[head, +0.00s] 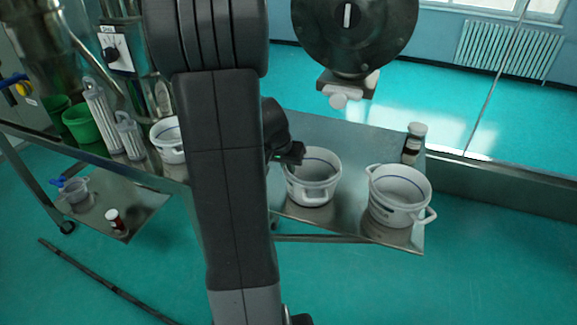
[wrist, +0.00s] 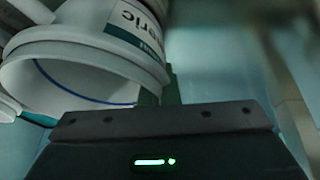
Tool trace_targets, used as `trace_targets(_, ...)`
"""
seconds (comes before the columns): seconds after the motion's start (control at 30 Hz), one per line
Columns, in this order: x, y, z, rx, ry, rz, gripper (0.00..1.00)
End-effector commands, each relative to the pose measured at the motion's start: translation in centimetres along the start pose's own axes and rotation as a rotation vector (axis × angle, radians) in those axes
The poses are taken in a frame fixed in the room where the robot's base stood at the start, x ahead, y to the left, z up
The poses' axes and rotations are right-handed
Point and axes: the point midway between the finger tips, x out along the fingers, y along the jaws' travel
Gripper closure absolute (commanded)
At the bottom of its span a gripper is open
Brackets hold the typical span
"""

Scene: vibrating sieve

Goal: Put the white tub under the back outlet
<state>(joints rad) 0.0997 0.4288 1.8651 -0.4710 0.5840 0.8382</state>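A white tub (head: 313,190) with a blue line inside its rim stands on the steel table, just right of my arm. A second white tub (head: 398,208) stands to its right, and a third (head: 168,147) is at the left, partly hidden by my arm. My gripper (head: 293,153) is at the left rim of the middle tub. In the wrist view a white tub (wrist: 105,48) with a green and white label lies close to the fingers (wrist: 160,92). Whether they grip it is unclear. I cannot identify the back outlet; my arm hides much of the middle.
A dark round housing (head: 355,30) with a small fitting hangs above the table (head: 345,225). Green containers (head: 82,124) and clear cylinders (head: 102,118) are left. A lower shelf (head: 130,200) holds small vessels.

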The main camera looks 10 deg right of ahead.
Motion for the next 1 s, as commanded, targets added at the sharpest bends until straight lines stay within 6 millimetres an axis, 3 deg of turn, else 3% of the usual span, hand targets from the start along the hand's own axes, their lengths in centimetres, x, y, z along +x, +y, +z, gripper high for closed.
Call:
trace_targets(0.13,0.4,-0.1,0.1,0.0,0.001,0.0,1.0)
trace_targets(0.27,0.2,0.0,0.1,0.0,0.0,0.0,0.76)
trace_targets(0.67,-0.2,0.0,-0.1,0.0,-0.001,0.0,0.76)
trace_targets(0.77,-1.1,-0.1,-0.1,0.002,0.003,-0.001,0.76)
trace_targets(1.0,-5.6,-0.1,-0.1,0.001,0.005,-0.003,0.76)
